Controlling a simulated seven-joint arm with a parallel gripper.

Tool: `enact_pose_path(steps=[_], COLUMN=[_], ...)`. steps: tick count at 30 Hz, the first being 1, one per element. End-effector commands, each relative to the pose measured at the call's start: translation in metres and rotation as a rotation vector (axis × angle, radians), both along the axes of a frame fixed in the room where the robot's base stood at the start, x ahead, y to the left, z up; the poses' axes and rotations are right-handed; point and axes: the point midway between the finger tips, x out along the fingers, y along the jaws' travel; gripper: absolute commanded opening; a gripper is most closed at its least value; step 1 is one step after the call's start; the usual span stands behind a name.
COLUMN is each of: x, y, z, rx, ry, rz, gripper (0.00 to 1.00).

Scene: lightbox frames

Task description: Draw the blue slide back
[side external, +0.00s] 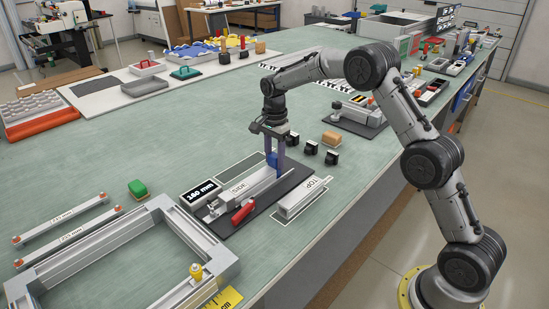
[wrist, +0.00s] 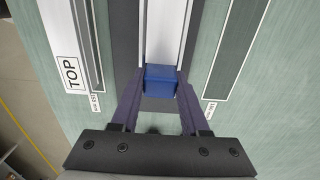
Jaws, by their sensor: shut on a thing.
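The blue slide (wrist: 161,80) is a small block at the near end of a pale metal rail in the wrist view. My gripper (wrist: 160,92) is shut on it, one finger against each side. In the side view the blue slide (side external: 271,159) shows between the fingers of my gripper (side external: 275,165), at the far end of the rail marked SIDE (side external: 252,186). The rail lies on a dark base plate (side external: 262,214) with a red lever (side external: 242,212) at its near end. The underside of the slide is hidden.
A loose bar marked TOP (side external: 303,197) lies right of the base plate. Several small black blocks (side external: 311,147) and a tan block (side external: 331,138) stand just beyond. A large metal frame (side external: 120,250) and a green block (side external: 138,189) lie at the near left.

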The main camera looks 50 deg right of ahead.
Motion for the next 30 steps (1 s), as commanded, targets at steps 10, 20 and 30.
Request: enact_pose_path(steps=[10, 20, 30], x=[0.0001, 0.0002, 0.0002], y=[0.0, 0.0, 0.0], z=[0.0004, 0.0007, 0.0008], rx=[0.0, 0.0, 0.0], ry=[-0.001, -0.001, -0.001], rz=[0.0, 0.0, 0.0], gripper=[0.0, 0.0, 0.0])
